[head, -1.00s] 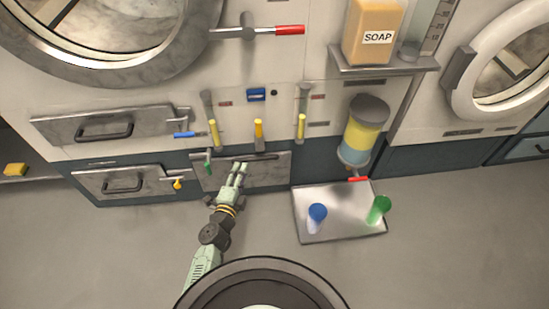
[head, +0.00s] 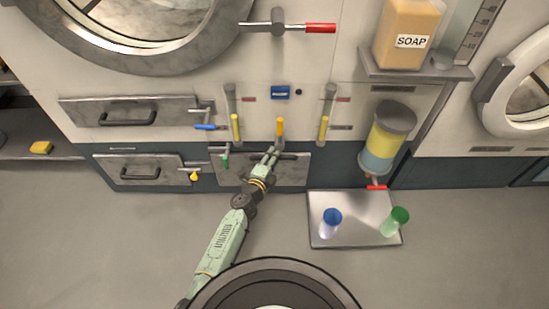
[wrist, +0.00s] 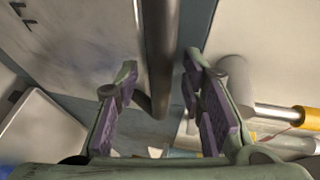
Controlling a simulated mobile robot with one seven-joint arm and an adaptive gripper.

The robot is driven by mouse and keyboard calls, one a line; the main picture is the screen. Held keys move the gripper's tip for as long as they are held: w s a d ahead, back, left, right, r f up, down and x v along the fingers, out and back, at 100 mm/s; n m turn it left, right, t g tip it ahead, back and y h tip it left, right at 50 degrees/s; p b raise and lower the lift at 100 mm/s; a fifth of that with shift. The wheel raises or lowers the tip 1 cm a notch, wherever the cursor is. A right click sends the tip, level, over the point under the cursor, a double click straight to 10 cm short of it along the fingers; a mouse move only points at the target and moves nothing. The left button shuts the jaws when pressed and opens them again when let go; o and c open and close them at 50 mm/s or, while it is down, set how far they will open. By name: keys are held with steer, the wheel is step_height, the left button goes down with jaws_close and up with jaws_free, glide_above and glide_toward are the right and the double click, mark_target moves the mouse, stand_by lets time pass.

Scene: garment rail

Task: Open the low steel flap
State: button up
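The low steel flap (head: 292,174) is a grey panel low in the middle of the machine front in the head view. It looks closed. Its dark bar handle runs along its upper part and is partly hidden by my gripper. My gripper (head: 271,156) is in front of the flap at the handle. In the wrist view, the handle bar (wrist: 160,50) lies between my gripper's two spread fingers (wrist: 163,100), with gaps on both sides. A small green-tipped lever (head: 225,160) sits at the flap's left edge.
A steel flap with a yellow-tipped latch (head: 140,172) is to the left, below a wider steel drawer (head: 130,112). A tray (head: 325,238) with a blue and a green cup stands on the floor at right, under a dispenser (head: 388,135). Floor left of my arm is clear.

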steer(key=shift+w+d, duration=0.1)
steer(key=shift+w, duration=0.2)
jaws_close()
stand_by(0.4)
stand_by(0.4)
